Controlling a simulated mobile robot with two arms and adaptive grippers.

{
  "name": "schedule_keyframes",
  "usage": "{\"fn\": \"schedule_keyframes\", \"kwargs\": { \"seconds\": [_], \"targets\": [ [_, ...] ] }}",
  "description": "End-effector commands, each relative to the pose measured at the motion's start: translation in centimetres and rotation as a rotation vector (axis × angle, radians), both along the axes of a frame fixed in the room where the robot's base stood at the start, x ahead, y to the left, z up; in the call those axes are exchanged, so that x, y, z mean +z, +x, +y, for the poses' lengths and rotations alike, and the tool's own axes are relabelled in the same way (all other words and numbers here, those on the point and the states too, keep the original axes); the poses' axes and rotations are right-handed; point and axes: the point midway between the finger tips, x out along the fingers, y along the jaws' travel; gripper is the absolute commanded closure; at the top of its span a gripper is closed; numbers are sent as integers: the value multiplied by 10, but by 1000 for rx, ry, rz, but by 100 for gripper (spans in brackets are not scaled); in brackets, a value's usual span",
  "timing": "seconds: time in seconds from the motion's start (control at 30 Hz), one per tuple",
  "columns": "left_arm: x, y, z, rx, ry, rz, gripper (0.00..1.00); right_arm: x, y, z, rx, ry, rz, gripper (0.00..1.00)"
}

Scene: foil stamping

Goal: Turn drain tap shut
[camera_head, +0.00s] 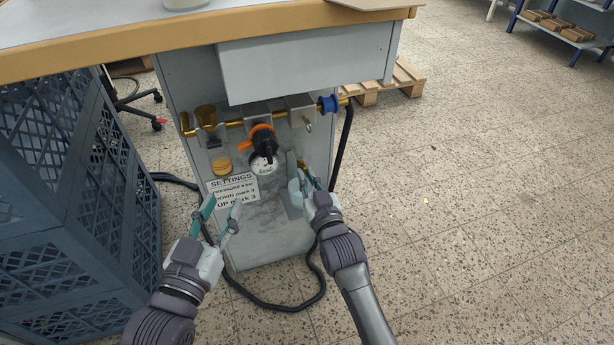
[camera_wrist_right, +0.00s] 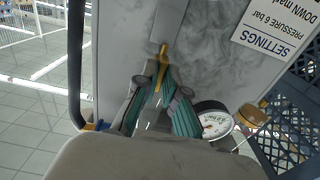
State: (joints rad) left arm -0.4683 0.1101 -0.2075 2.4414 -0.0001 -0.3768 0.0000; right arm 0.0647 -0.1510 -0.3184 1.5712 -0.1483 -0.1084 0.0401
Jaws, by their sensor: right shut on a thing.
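A small yellow tap piece (camera_wrist_right: 163,55), which looks like the drain tap, sits between the fingertips of my right gripper (camera_wrist_right: 160,82) in the right wrist view. The right gripper is shut on it. In the head view my right gripper (camera_head: 304,180) is at the right part of the cabinet front, below the brass pipe, and the tap cannot be made out there. My left gripper (camera_head: 222,207) is open and empty in front of the lower cabinet, below the settings label.
A pressure gauge (camera_head: 264,166) and an orange-ringed black knob (camera_head: 262,139) are left of my right gripper. A settings label (camera_head: 233,189) is on the cabinet. A black hose (camera_head: 343,145) hangs at the right. Blue crates (camera_head: 60,190) stand left. Floor is free at right.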

Motion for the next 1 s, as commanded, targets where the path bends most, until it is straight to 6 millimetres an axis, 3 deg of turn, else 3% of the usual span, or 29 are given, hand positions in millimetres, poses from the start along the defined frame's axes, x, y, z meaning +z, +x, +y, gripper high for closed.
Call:
{"fn": "schedule_keyframes", "kwargs": {
  "seconds": [0.1,0.13,0.27,0.67,1.0],
  "targets": [
    [0,0,0,0,0,-1,60,-2,-1,0,0,3,5,100],
    [0,0,0,0,0,-1,60,-2,-1,0,0,3,5,88],
    [0,0,0,0,0,-2,60,-2,-1,0,0,1,3,66],
    [0,0,0,0,-1,-3,60,-1,-7,-2,0,0,2,66],
    [0,0,0,0,0,-2,60,-2,-71,-23,0,-1,5,66]
  ]
}}
